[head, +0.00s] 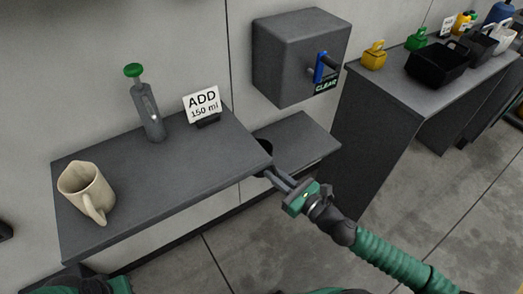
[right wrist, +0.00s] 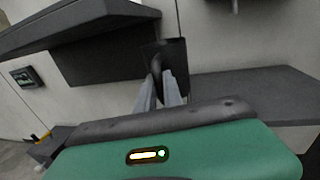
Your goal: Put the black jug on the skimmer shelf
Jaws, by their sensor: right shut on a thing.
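The black jug (head: 265,146) shows only as a small dark shape beside the right end of the grey table, at the near left end of the lower grey shelf (head: 306,141) under the wall box. In the right wrist view, the jug (right wrist: 176,62) stands out dark ahead of the fingers, its handle towards me. My right gripper (head: 272,178) is shut on the jug; its fingers in the right wrist view (right wrist: 161,90) reach to the handle. I cannot tell whether the jug's base touches the shelf. My left gripper is not in view.
The grey table (head: 190,165) holds a beige jug (head: 85,191), a grey cylinder with a green knob (head: 151,112) and an "ADD 150 ml" sign (head: 203,103). The wall box (head: 290,55) has a blue lever (head: 320,67). A counter (head: 420,95) with containers stands right.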

